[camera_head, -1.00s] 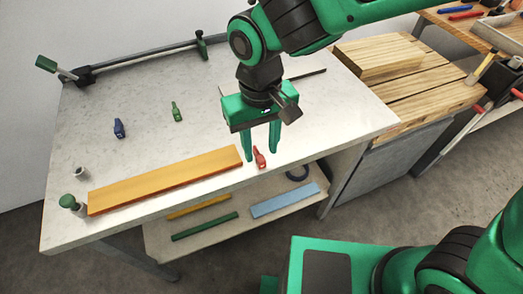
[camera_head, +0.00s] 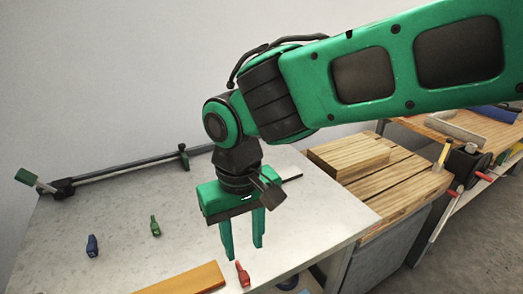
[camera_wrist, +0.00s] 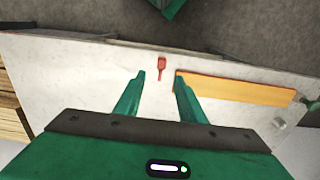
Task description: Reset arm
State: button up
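My gripper (camera_head: 243,254) hangs from my raised arm above the white table (camera_head: 120,222), fingers pointing down and apart with nothing between them. In the wrist view my gripper (camera_wrist: 160,74) also shows open and empty. A small red clamp-like piece (camera_head: 242,274) lies on the table beyond and below the fingertips, and in the wrist view it (camera_wrist: 161,68) shows just past them. An orange-yellow board (camera_head: 190,281) lies along the near table edge, apart from the gripper; in the wrist view it (camera_wrist: 240,92) extends to the right of the fingers.
A blue piece (camera_head: 92,245) and a green piece (camera_head: 155,226) stand on the left of the table. A long bar clamp (camera_head: 125,175) runs along the back. A wooden bench (camera_head: 385,180) with a stacked block adjoins at right. The table's middle left is largely clear.

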jog(key=w+d+m, duration=0.3)
jog(key=d, duration=1)
jog(key=w+d+m, duration=0.3)
jog(key=w+d, duration=0.1)
jog(key=d, duration=0.9)
jog(key=s+d+f+m, duration=0.1)
jog(key=s+d+m, duration=0.2)
jog(key=s+d, duration=0.4)
jog(key=s+d+f+m, duration=0.1)
jog(key=s+d+m, duration=0.2)
jog(key=s+d, duration=0.4)
jog(key=d, duration=0.6)
jog(key=shift+s+d+m, duration=0.15)
jog(key=shift+m, duration=0.15)
jog(key=shift+w+f, duration=0.3)
jog(key=shift+w, duration=0.35)
